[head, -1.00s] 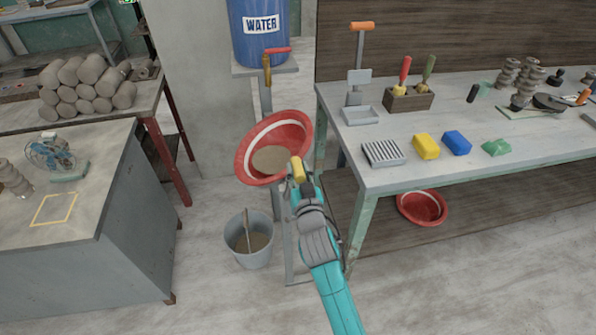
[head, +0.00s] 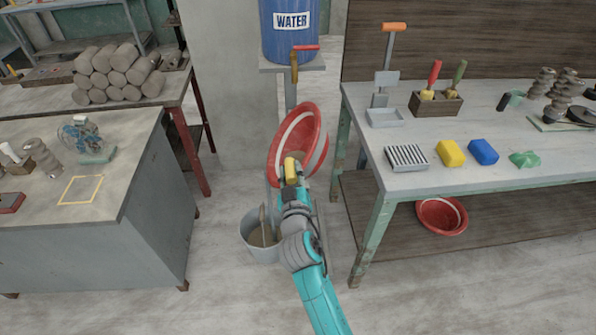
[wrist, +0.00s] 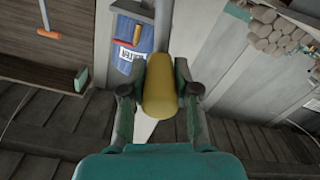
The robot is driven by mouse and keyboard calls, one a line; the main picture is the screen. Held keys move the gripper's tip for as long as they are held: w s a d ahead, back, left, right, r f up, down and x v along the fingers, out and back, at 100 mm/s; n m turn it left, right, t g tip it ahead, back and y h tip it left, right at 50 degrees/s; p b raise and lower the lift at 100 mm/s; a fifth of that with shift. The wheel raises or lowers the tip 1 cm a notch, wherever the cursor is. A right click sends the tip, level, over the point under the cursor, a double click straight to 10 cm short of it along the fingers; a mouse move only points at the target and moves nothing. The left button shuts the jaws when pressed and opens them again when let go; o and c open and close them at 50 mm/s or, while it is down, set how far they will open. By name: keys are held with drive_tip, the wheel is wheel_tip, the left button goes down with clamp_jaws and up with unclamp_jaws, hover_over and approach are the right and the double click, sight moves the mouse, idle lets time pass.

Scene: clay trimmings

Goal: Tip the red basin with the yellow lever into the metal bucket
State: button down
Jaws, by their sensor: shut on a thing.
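The red basin (head: 301,130) is tilted steeply to the left on its stand below the water barrel, over the bucket. Its inside is partly hidden by my gripper. The yellow lever (head: 290,171) is at the basin's lower front. My gripper (head: 291,177) is shut on it; the wrist view shows the yellow lever (wrist: 160,88) between both fingers. The metal bucket (head: 260,247) stands upright on the floor below and to the left of the basin. It holds brownish stuff and a stick.
A blue water barrel (head: 290,40) with a red-handled tap stands above the basin. A workbench (head: 430,180) with tools and coloured blocks is close on the right. A second red basin (head: 441,217) lies beneath it. A grey table (head: 130,190) stands left.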

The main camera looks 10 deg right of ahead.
drive_tip(key=c, duration=0.8)
unclamp_jaws()
drive_tip(key=shift+c, duration=0.2)
drive_tip(key=s, duration=1.2)
